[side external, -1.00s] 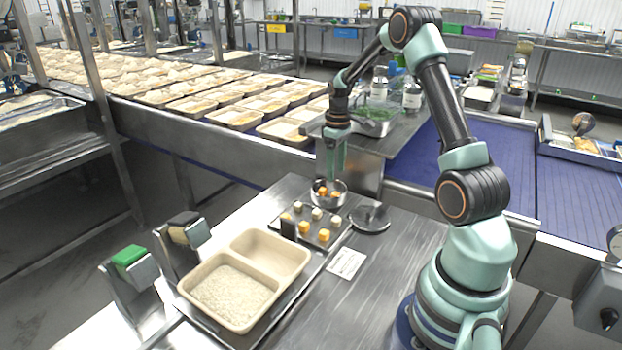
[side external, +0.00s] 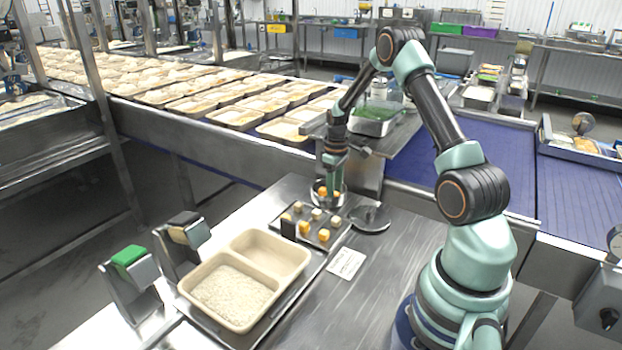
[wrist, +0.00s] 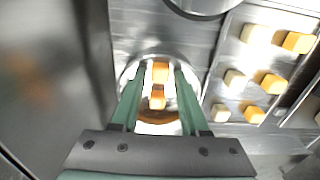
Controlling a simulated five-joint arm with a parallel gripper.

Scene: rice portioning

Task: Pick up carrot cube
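A small round metal bowl (side external: 342,203) holds orange carrot cubes. In the wrist view the bowl (wrist: 129,72) surrounds my fingertips. One carrot cube (wrist: 160,72) lies between the fingertips, with a gap visible on each side. Another carrot cube (wrist: 157,98) lies just nearer the gripper's base. My gripper (wrist: 160,67) is open and points down into the bowl. In the side view my gripper (side external: 333,187) is at the bowl, and its fingertips are partly hidden by the rim. I cannot tell whether a finger touches a cube.
A metal tray (side external: 318,243) beside the bowl holds several orange and pale cubes in spaced rows. A round dark metal disc (side external: 370,218) lies to the right. A two-compartment tray (side external: 255,262) with rice stands in front, left. A printed card (side external: 346,263) lies on the bench.

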